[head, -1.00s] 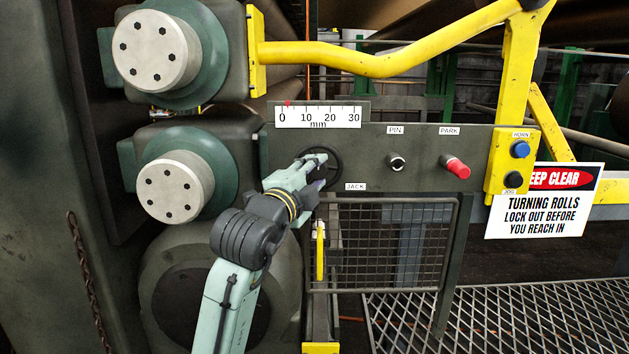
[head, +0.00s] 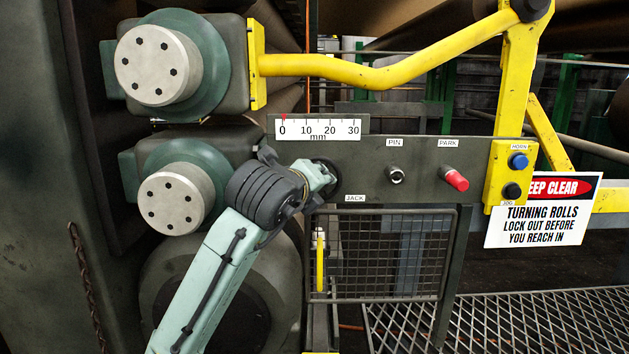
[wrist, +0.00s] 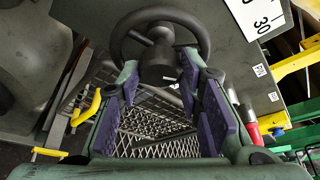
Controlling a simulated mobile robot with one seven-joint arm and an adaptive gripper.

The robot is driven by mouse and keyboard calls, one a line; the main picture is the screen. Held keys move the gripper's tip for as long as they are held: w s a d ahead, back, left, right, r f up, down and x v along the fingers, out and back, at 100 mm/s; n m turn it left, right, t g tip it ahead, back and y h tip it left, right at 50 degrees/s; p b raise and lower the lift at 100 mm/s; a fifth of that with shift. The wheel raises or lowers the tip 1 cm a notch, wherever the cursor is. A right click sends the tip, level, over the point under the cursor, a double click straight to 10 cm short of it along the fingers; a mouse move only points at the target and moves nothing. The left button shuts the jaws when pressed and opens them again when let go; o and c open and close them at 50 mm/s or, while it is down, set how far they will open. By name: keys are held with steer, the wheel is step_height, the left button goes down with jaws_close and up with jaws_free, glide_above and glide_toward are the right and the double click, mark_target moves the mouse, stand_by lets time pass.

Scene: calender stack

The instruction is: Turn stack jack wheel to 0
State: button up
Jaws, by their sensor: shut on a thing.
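The dark jack wheel (wrist: 201,25) fills the top of the wrist view, with its round rim, hub and a handle knob. In the head view the wheel (head: 334,184) is mostly hidden behind my gripper, left of the JACK label (head: 355,198). The white mm scale (head: 318,128) is above the wheel. Its small red pointer (head: 284,117) stands at or very near the 0 mark.
Right of the wheel on the panel are the PIN knob (head: 396,175) and the red PARK knob (head: 456,179). A yellow box holds a blue HORN button (head: 518,160) and a black JOG button (head: 512,190). Round roll ends (head: 173,200) are at left. A mesh guard (head: 380,255) hangs below.

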steer(key=m+y+p, duration=0.1)
steer(key=m, duration=0.1)
steer(key=m+y+p, duration=0.1)
steer(key=m, duration=0.1)
steer(key=shift+d+r+y, duration=0.15)
steer(key=shift+y, duration=0.15)
steer(key=shift+g, duration=0.3)
stand_by(0.3)
steer(key=o, duration=1.2)
steer(key=shift+c, duration=0.2)
steer(key=v, duration=1.2)
